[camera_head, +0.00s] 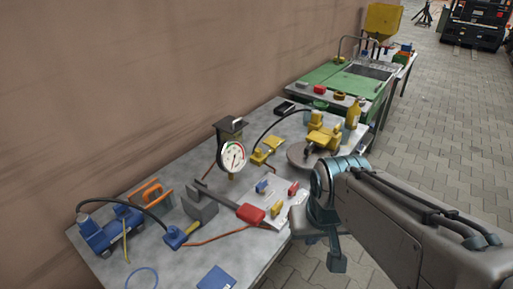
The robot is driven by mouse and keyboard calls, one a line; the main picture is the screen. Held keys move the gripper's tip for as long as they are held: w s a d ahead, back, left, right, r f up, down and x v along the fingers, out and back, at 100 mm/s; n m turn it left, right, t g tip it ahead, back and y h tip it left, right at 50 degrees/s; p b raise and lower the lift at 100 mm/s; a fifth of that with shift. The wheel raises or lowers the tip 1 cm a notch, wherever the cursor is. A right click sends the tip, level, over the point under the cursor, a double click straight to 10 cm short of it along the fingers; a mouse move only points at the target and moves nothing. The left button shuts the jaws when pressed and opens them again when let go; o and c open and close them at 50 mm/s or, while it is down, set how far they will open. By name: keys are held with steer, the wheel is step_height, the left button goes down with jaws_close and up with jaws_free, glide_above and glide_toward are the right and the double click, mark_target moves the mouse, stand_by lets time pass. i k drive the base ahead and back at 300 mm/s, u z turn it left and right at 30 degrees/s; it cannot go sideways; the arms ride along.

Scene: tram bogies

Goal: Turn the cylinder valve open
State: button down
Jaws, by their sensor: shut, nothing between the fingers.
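I cannot tell for sure which part is the cylinder valve. A yellow fitting with a hose (268,150) lies behind the gauge, and a yellow device (322,134) stands on the far part of the grey bench. A blue unit (108,232) with a black hose lies at the left end, and a small blue fitting (176,237) is at the hose's other end. My gripper (337,263) hangs at the bench's right edge, below my arm. It is shut and empty, apart from all these parts. My arm hides part of the bench's right side.
A round pressure gauge (233,157) stands mid-bench. A red-handled tool (251,213) and a pale plate with small coloured blocks (284,207) lie near the front edge. A yellow bottle (353,113) stands at the far right. A green bench (335,80) is behind; paved floor (440,130) is open on the right.

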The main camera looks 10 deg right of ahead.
mark_target(260, 188)
steer(key=z, duration=0.05)
steer(key=k, duration=1.2)
steer(key=z, duration=0.65)
steer(key=i, duration=1.85)
steer(key=u, duration=0.8)
steer(key=i, duration=0.2)
steer(key=u, duration=0.35)
